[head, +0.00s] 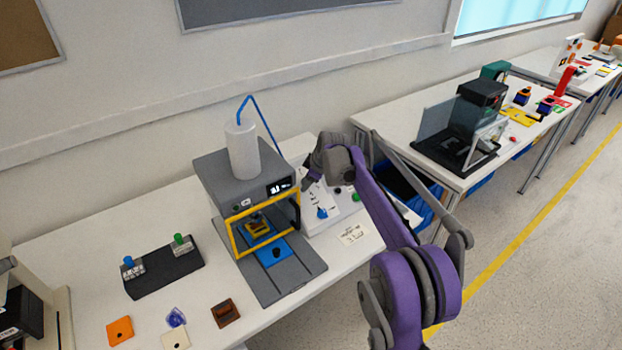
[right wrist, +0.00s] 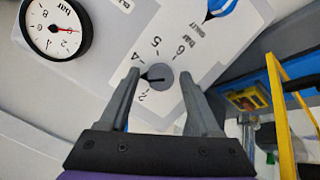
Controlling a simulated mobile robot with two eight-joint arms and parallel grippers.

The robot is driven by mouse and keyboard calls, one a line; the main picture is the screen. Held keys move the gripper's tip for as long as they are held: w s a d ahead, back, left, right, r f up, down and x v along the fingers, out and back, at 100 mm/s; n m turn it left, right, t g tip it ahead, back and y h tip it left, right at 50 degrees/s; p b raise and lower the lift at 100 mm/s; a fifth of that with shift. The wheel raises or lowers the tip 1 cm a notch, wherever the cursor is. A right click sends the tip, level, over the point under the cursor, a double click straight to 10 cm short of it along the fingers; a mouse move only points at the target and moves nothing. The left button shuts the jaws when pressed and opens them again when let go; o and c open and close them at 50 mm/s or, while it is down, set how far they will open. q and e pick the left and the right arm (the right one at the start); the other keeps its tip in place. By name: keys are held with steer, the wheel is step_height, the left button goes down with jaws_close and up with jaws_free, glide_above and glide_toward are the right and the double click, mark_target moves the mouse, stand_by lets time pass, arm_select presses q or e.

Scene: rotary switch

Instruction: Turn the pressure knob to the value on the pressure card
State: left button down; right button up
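In the right wrist view the pressure knob (right wrist: 162,78) is a small round grey knob on a white panel. A black pointer on it points left in the picture, between the printed 2 and 4. The scale, marked 2, 4, 5, 6 and bar, is partly hidden by a finger. My right gripper (right wrist: 160,76) is open, one finger on each side of the knob, with gaps showing. In the head view my right gripper (head: 312,174) is at the panel (head: 325,218) and hides the knob. A white card (head: 353,234) lies before the panel; its print is too small to read surely. My left gripper is out of view.
A round gauge (right wrist: 55,28) and a blue knob (right wrist: 221,7) are near the pressure knob. A grey machine with a yellow-framed opening (head: 246,187) stands left of the panel. A black block with two knobs (head: 165,267) sits farther left. Small parts lie along the table's front.

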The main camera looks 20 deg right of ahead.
steer(key=shift+o, duration=0.8)
steer(key=shift+s+a, duration=0.1)
steer(key=shift+a, duration=0.3)
steer(key=shift+d, duration=0.2)
steer(key=shift+d+r, duration=0.1)
steer(key=shift+r, duration=0.1)
steer(key=v, duration=1)
steer(key=shift+s+r, duration=0.15)
steer(key=shift+r, duration=0.1)
